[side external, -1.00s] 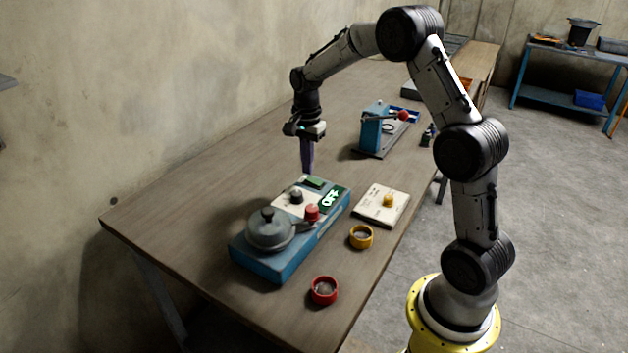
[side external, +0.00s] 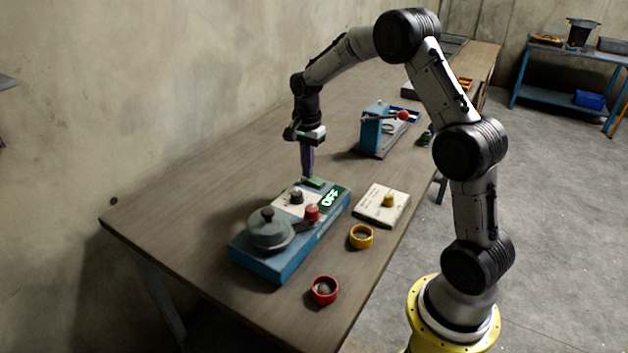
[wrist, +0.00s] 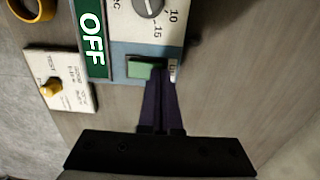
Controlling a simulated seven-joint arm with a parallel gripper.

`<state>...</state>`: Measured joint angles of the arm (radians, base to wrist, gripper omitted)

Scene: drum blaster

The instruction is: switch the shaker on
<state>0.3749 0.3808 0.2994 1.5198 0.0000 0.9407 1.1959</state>
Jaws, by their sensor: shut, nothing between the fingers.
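The shaker is a blue box (side external: 287,266) on the wooden table, with a grey lidded pot (side external: 269,231) on its near end. Its top carries a red knob (side external: 312,212), a grey dial (side external: 296,196), a green switch (side external: 314,183) and a sign (side external: 333,198) reading OFF. In the wrist view the green switch (wrist: 145,69) lies beside the dial (wrist: 149,5) and the OFF sign (wrist: 92,38). My gripper (wrist: 161,72) is shut and empty, its dark purple fingertips at the green switch's edge. I cannot tell whether they touch it. In the side view my gripper (side external: 308,178) points straight down there.
A white panel with a yellow knob (side external: 382,205) lies right of the shaker. A yellow ring (side external: 361,237) and a red ring (side external: 324,290) lie near the front edge. A blue lever press (side external: 372,130) stands behind.

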